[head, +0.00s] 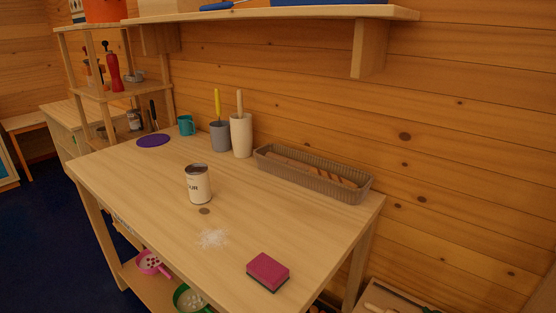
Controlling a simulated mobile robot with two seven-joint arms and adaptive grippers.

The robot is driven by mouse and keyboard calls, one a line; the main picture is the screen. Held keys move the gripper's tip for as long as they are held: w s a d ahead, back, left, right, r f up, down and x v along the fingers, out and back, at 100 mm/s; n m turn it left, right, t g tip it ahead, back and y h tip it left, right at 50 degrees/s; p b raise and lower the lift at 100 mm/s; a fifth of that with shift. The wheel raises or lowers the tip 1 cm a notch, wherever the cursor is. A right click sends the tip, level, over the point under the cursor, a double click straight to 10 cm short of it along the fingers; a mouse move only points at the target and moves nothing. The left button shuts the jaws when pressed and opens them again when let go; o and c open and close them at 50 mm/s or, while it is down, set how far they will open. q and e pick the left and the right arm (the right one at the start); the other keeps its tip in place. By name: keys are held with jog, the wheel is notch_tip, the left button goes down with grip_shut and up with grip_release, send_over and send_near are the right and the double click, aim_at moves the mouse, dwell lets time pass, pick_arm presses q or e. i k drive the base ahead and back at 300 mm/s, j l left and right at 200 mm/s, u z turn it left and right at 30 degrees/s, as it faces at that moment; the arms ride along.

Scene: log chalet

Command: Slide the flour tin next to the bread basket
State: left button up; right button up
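The flour tin (199,186) is a white, upright cylinder with a dark top and dark lettering that is partly turned away. It stands near the middle of the wooden table (145,183). The bread basket (318,180) is a long, grey-brown woven tray along the wall at the table's back right, with brown bread lying in it. The tin and the basket are apart, with bare tabletop between them. Neither of my grippers shows in the head view.
A grey cup (220,137), a cream crock (241,137) and a teal mug (186,125) stand at the back, near a purple disc (153,141). White powder (212,238) and a magenta sponge (268,271) lie in front. A shelf (280,13) hangs above.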

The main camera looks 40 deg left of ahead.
aim_at(197, 175)
jog(key=u, duration=1.75)
jog(key=i+j, duration=0.2)
jog(key=j, duration=0.15)
jog(key=i+j+z, duration=0.1)
jog(key=j, duration=0.2)
jog(key=i+j, duration=0.25)
jog(key=j, duration=0.15)
jog(key=i+j+z, duration=0.1)
jog(key=j, duration=0.2)
jog(key=i+j+z, duration=0.1)
jog(key=j, duration=0.3)
jog(key=i, duration=0.1)
